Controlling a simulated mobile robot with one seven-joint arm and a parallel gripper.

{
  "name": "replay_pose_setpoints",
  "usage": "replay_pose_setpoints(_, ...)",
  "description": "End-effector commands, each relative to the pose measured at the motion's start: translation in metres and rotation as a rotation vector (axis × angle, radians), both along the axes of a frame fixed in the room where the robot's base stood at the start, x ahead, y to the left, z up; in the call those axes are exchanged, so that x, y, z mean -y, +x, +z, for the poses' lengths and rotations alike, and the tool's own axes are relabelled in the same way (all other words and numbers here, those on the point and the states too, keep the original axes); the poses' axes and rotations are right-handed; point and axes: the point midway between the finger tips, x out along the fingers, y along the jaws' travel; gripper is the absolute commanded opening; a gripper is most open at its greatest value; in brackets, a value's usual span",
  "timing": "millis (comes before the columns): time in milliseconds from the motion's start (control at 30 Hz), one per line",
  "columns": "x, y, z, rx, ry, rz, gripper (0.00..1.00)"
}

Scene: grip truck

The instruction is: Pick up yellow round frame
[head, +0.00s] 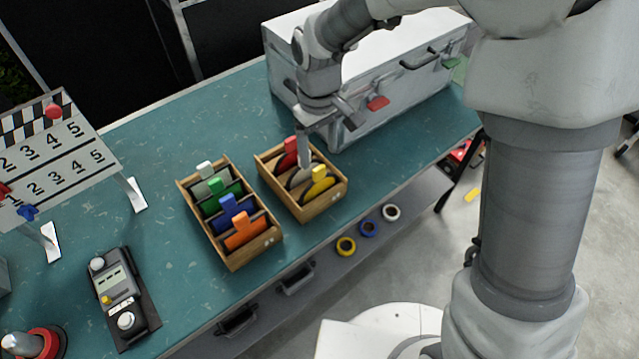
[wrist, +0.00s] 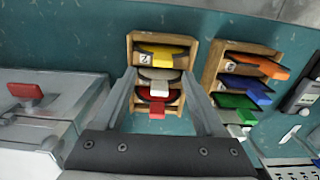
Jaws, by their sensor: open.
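The yellow round frame (head: 318,184) stands upright in the front slot of a small wooden box (head: 330,208). In the wrist view the yellow frame (wrist: 161,54) is at the far end of that box. A grey frame (wrist: 160,74) and a red frame (wrist: 157,96) sit in the slots beside it. My gripper (head: 305,152) is above the box, over its red and grey part. In the wrist view my gripper's two fingers (wrist: 166,86) are spread on either side of the box, with nothing between them held. The lower part of the yellow frame is hidden in its slot.
A second wooden box (head: 240,258) holds several coloured frames to the left. A large metal case (head: 350,100) stands behind. A handheld device (head: 122,298) and a clapper-style number board (head: 55,150) are further left. Tape rolls (head: 367,229) lie on a lower shelf.

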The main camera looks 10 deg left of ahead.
Motion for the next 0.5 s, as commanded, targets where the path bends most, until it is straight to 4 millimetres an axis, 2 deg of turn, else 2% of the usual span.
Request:
replay_pose_setpoints(167, 0.001, -0.003, -0.014, -0.003, -0.002, 0.001, 0.72)
replay_pose_setpoints(400, 0.002, -0.007, -0.048, -0.003, -0.002, 0.000, 0.72)
replay_pose_setpoints(500, 0.002, -0.006, -0.054, -0.001, -0.001, 0.000, 0.72)
